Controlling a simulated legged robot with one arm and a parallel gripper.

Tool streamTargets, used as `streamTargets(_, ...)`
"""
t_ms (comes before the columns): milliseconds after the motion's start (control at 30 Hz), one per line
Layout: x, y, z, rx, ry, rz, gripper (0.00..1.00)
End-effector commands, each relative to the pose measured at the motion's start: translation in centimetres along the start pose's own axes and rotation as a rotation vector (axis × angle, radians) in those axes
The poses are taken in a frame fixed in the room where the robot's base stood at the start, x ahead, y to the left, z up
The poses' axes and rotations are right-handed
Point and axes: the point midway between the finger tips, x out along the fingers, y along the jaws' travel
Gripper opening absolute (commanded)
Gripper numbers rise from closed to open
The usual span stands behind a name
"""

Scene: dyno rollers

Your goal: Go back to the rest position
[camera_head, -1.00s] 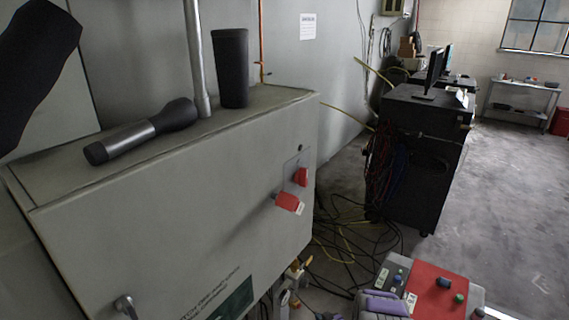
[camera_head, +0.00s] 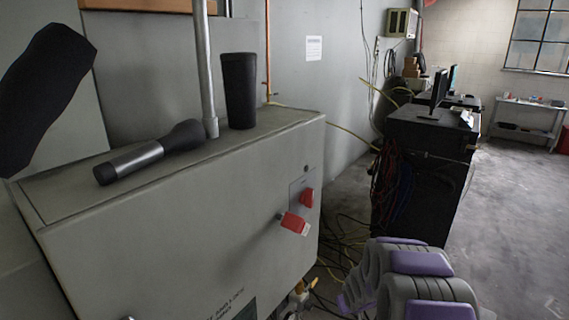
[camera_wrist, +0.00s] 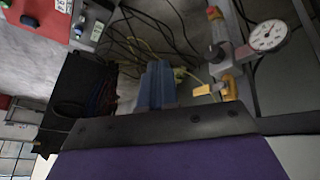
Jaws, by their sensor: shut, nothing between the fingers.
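In the wrist view my gripper (camera_wrist: 157,68) shows as blue-grey fingers pressed together, with nothing between them. They stick out past a dark bar and a purple part of my arm. In the head view a grey, ribbed part of my arm with purple pads (camera_head: 420,263) is at the lower right. It is in front of the floor, to the right of the grey cabinet (camera_head: 150,240), with a visible gap to the cabinet's red switch handle (camera_head: 295,223). I cannot make out the fingertips in the head view.
A flashlight (camera_head: 150,153) and a dark cup (camera_head: 239,92) stand or lie on the cabinet, beside a vertical pipe. A black computer cabinet (camera_head: 425,180) stands behind my arm. The wrist view shows a gauge (camera_wrist: 268,36), a yellow valve handle and loose cables.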

Motion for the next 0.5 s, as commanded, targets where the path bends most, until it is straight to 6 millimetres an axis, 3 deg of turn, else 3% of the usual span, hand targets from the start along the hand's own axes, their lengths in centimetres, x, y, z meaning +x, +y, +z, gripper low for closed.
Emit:
streamTargets(33, -2.1, 0.0, -0.1, 0.007, -0.011, 0.007, 0.0)
streamTargets(233, -9.1, -0.4, 2.2, 0.044, -0.114, 0.021, 0.0)
streamTargets(500, -18.5, -1.9, 6.9, 0.095, -0.251, 0.021, 0.0)
